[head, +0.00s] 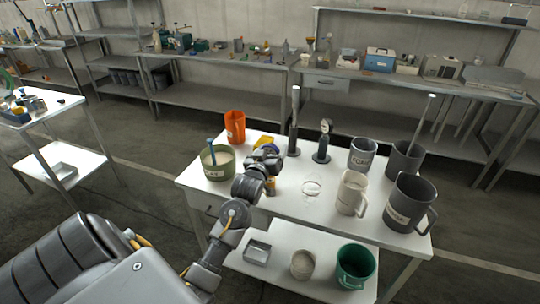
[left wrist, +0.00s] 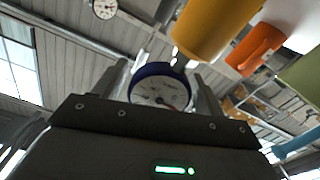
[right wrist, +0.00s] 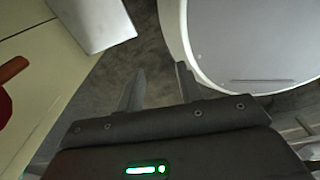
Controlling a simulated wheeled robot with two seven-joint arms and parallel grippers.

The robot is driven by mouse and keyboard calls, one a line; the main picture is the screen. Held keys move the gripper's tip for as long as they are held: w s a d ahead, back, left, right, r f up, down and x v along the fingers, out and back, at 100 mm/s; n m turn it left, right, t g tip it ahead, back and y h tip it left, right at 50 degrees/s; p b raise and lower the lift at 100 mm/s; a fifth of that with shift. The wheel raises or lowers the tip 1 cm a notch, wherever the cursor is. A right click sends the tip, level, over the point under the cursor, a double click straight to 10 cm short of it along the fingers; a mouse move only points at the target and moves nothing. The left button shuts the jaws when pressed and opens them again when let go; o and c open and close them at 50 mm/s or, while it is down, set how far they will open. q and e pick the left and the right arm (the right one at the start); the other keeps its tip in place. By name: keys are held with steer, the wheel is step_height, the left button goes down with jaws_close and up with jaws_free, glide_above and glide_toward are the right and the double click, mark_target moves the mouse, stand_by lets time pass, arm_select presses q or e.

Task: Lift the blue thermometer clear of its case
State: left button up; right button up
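The blue thermometer (left wrist: 160,88) has a round white dial in a blue rim and sits between the two fingers of my left gripper (left wrist: 160,75). The fingers stand close at either side of the rim; I cannot tell whether they press on it. In the head view my left gripper (head: 267,157) is over the left part of the white table, with a little blue showing at the fingers. The thermometer's stem and its case are hidden or cannot be made out. My right gripper (right wrist: 160,68) shows a gap between its fingers, is empty, and points down at the floor.
A yellow object (left wrist: 205,25) is close to my left gripper. An orange mug (head: 235,126) and a green vessel (head: 217,163) stand to its left. A gauge on a stand (head: 323,140), a cream jug (head: 351,193) and grey mugs (head: 410,202) stand to its right.

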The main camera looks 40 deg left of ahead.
arm_select(q)
steer(key=c, duration=0.8)
